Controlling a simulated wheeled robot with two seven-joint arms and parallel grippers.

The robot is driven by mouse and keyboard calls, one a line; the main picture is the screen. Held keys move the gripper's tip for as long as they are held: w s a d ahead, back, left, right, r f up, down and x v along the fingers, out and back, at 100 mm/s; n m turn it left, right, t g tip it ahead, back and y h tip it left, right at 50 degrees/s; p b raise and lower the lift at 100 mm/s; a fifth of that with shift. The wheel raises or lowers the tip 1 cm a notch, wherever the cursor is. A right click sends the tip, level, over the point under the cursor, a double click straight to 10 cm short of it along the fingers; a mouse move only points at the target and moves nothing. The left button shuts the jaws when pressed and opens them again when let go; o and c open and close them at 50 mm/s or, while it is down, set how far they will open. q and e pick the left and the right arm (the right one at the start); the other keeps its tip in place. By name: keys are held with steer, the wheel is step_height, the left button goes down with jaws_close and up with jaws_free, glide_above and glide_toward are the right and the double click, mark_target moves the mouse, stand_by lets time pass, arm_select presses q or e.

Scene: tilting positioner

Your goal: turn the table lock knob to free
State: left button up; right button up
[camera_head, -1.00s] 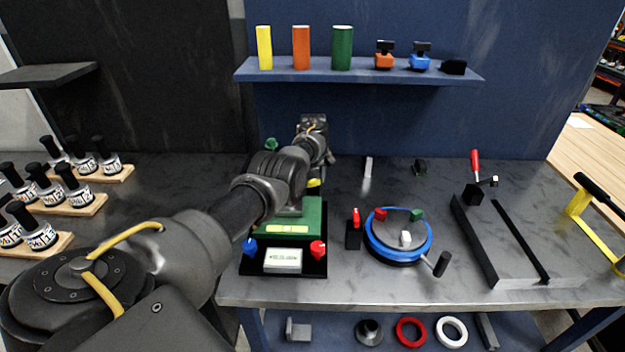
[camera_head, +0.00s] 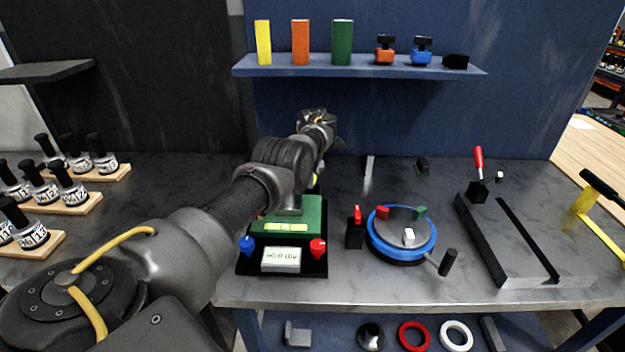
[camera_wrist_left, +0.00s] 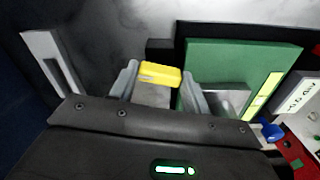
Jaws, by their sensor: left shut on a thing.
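In the left wrist view a yellow knob (camera_wrist_left: 160,74) lies between the two fingers of my left gripper (camera_wrist_left: 160,80), which is shut on it. The knob is beside the green tilting block (camera_wrist_left: 225,65), which has a yellow level vial. In the head view the green block (camera_head: 312,214) sits on a black base, and my left arm hides the gripper and the knob. I cannot read any lock marking on the knob. My right gripper is not in view.
A blue knob (camera_head: 247,244) and a red knob (camera_head: 318,247) flank a small display (camera_head: 281,259). A blue-rimmed turntable (camera_head: 428,250) stands to the right, with a red-topped black post (camera_head: 355,236) beside it. White-labelled bottles (camera_head: 71,193) stand at the left.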

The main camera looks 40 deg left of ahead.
arm_select(q)
steer(key=shift+n+b, duration=0.45)
steer(key=shift+n, duration=0.65)
steer(key=o, duration=1)
steer(key=shift+s+a, duration=0.1)
steer(key=shift+r, duration=0.5)
step_height(320, 180, up, 10)
steer(key=b, duration=0.1)
